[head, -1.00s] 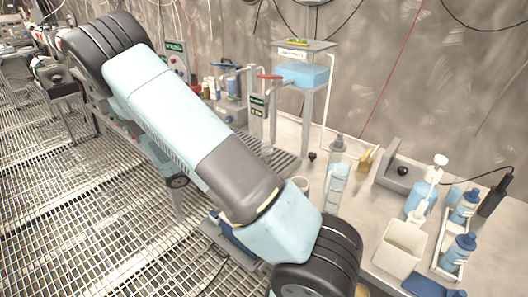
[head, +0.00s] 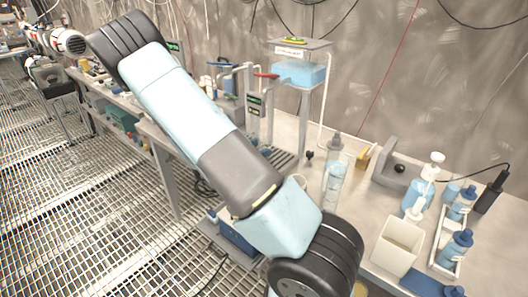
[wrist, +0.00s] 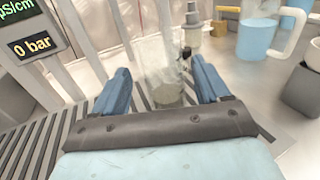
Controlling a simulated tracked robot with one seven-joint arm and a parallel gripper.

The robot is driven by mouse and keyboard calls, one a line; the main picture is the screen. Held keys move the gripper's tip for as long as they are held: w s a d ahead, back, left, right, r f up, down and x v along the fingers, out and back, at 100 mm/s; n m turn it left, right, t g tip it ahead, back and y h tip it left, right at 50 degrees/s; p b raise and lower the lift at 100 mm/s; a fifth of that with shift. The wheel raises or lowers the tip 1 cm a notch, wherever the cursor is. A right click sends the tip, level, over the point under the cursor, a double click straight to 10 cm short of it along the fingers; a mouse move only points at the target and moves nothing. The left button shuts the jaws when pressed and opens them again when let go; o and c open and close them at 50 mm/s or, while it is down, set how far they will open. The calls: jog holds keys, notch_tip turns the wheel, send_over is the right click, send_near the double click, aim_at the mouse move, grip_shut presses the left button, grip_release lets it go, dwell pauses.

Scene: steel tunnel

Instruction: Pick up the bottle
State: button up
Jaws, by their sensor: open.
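My gripper (wrist: 162,85) shows in the wrist view with its two blue fingers wide apart. A clear, see-through vessel (wrist: 163,72), perhaps the bottle, stands just beyond and between the fingertips, apparently untouched. My arm hides this spot in the head view. A grey-topped bottle (wrist: 192,28) stands farther back; a similar grey-capped bottle (head: 334,147) shows in the head view. A pump bottle (head: 421,190) and blue-capped bottles (head: 455,247) stand at the right of the bench. Which bottle is meant I cannot tell.
A slatted grate (wrist: 50,125) lies under the gripper. A display (wrist: 32,46) and pale posts stand at left. A light-blue vessel (wrist: 258,38) is at upper right.

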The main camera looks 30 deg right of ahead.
aim_at(268, 146)
jog(key=shift+s+d+f, duration=0.1)
jog(key=shift+s+d, duration=0.1)
jog(key=shift+d, duration=1.7)
jog(key=c, duration=1.2)
jog(key=shift+o, duration=0.2)
jog(key=shift+r, duration=0.4)
notch_tip(268, 146, up, 2)
jog(key=shift+r, duration=0.1)
jog(key=s+a+r, duration=0.6)
jog(key=s+r, duration=0.4)
jog(key=s, duration=0.2)
jog(key=shift+s, duration=0.3)
jog(key=shift+a, duration=0.1)
